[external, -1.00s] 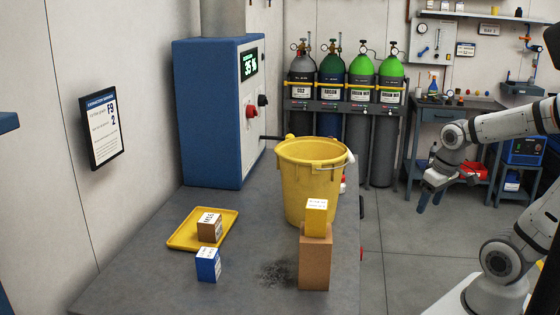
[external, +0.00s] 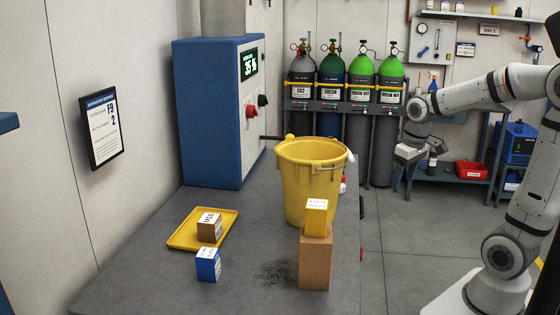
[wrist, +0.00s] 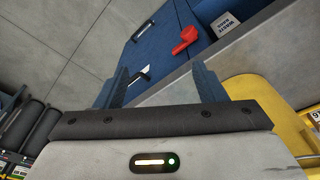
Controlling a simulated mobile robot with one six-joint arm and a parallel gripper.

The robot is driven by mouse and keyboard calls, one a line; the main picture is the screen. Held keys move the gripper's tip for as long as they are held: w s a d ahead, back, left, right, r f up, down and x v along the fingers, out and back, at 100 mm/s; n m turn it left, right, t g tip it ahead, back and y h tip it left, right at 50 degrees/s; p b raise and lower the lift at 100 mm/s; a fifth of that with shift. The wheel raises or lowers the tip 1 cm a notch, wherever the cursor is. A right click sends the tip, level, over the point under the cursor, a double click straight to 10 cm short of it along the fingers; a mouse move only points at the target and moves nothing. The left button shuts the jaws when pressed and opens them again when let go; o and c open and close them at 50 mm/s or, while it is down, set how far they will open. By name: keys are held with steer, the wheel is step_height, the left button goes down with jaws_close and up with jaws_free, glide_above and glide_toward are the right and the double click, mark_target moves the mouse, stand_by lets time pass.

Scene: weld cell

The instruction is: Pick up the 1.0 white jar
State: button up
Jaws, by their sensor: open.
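I cannot pick out a jar marked 1.0 for certain. Small pale containers (external: 445,6) stand on the wall shelf at the upper right of the external view, too small to read. A small white and red item (external: 343,184) shows partly behind the yellow bucket (external: 308,190); its kind is unclear. My gripper (wrist: 162,85) is open and empty in the wrist view, its two blue fingers well apart. In the external view its pale body is raised to the right of the bucket, beyond the table, and the fingers are not clear.
The table (external: 170,290) holds a yellow tray (external: 183,240) with a brown labelled box, a blue box (external: 208,265), and a yellow box (external: 316,217) on a brown block (external: 315,265). Gas cylinders (external: 362,75) stand behind. The wrist view shows a red object (wrist: 186,40) near a blue cabinet.

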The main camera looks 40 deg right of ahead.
steer(key=w+f+n+p, duration=0.1)
steer(key=w, duration=0.6)
steer(key=w+a+f+n+g+p, duration=0.1)
steer(key=w, duration=0.7)
steer(key=w+f+n+p, duration=0.1)
steer(key=w, duration=0.7)
steer(key=shift+w+a+f+g+p, duration=0.1)
steer(key=shift+w+a+g+p, duration=0.05)
steer(key=shift+a+g+p, duration=0.2)
steer(key=shift+w+a+f+p, duration=0.2)
steer(key=shift+f+p, duration=0.15)
steer(key=shift+f, duration=1.65)
steer(key=shift+w+a+f+p, duration=0.15)
steer(key=shift+f+p, duration=0.15)
steer(key=shift+f, duration=1.65)
steer(key=shift+d, duration=0.1)
steer(key=c, duration=1.1)
